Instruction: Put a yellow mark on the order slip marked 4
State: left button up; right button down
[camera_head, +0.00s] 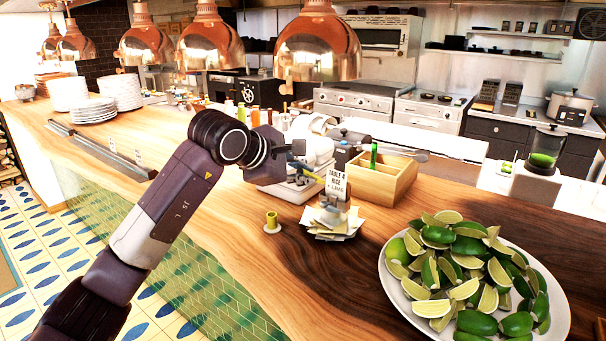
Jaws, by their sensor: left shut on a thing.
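The order slip (336,184), white and printed "TABLE 4", stands upright over a loose stack of paper slips (335,227) on the wooden counter. My left gripper (300,163) reaches in from the left and is shut on a thin yellow marker (314,177). The marker is small and partly hidden by the fingers. Its visible end points right, toward the slip's left edge; I cannot tell whether it touches. No yellow mark is clearly visible on the slip's face. My right gripper is out of view.
A small yellow spool-like piece (272,223) stands on the counter left of the slips. A wooden box (383,181) with a green marker (373,154) is behind the slip. A plate (399,300) of limes fills the right front. Copper lamps (317,48) hang above.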

pick_arm(q)
jog(key=shift+w+d, duration=0.25)
jog(key=shift+w, duration=0.05)
jog(key=shift+w+d+p, duration=0.3)
jog(key=shift+w, duration=0.15)
jog(key=shift+s+d, duration=0.1)
jog(key=shift+b, duration=0.7)
dwell(0.9)
